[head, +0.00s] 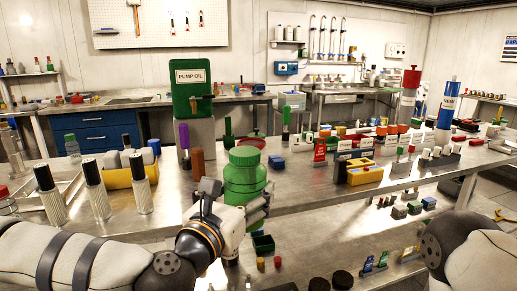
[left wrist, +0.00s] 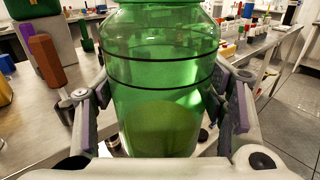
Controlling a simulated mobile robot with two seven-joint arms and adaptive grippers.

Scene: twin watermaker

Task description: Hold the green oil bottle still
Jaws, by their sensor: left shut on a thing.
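The green oil bottle (head: 246,172) is see-through green with a wide lid and dark bands round its body. It stands upright at the front edge of the steel table in the head view. It fills the middle of the left wrist view (left wrist: 160,75). My left gripper (head: 238,205) is shut on its body, with a finger on each side in the left wrist view (left wrist: 160,110). The bottle's base is hidden, so I cannot tell whether it touches the table. My right arm shows at the right edge; its gripper is out of view.
A green pump oil dispenser (head: 191,85) stands behind on a grey block. Several dark-capped cylinders (head: 98,190) and a yellow bin (head: 118,177) are left of the bottle. A brown-handled tool (left wrist: 46,58) is close by. A yellow tray (head: 360,175) stands to the right.

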